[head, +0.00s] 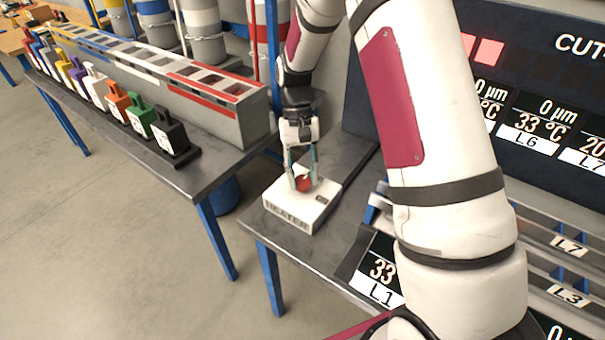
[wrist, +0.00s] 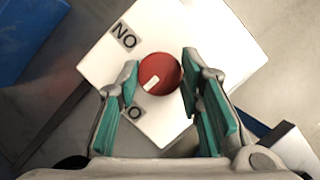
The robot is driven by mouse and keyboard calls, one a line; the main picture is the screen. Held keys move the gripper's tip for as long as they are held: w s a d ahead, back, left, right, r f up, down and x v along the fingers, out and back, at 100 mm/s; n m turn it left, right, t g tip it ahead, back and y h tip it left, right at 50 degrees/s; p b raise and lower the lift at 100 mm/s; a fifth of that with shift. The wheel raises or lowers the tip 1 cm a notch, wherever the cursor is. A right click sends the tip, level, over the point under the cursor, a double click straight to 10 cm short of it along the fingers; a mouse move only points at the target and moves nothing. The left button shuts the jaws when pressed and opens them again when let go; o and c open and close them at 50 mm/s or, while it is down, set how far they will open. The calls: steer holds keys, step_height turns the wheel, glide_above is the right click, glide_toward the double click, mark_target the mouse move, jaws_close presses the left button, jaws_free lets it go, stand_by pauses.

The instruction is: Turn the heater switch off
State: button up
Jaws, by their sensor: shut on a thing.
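The heater box (head: 280,196) is a white block marked "HEATER" on its front, at the corner of a dark table in the head view. Its round red knob (head: 304,185) sits on top. In the wrist view the knob (wrist: 166,68) carries a cream mark pointing to the lower left. A second label (wrist: 134,113), partly hidden by the left finger, shows an "O" below. My gripper (head: 303,178) points down over the box, its teal fingers (wrist: 160,77) shut on the knob from both sides.
A dark display panel (head: 540,60) stands behind to the right, with racks (head: 540,235) below. On the left, a table (head: 195,178) holds a long grey bin row (head: 215,122) and several coloured blocks (head: 140,118). A gap with open floor separates the tables.

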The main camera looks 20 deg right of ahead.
steer(key=o, duration=1.2)
steer(key=shift+c, duration=0.2)
steer(key=v, duration=1.2)
steer(key=shift+s, duration=0.1)
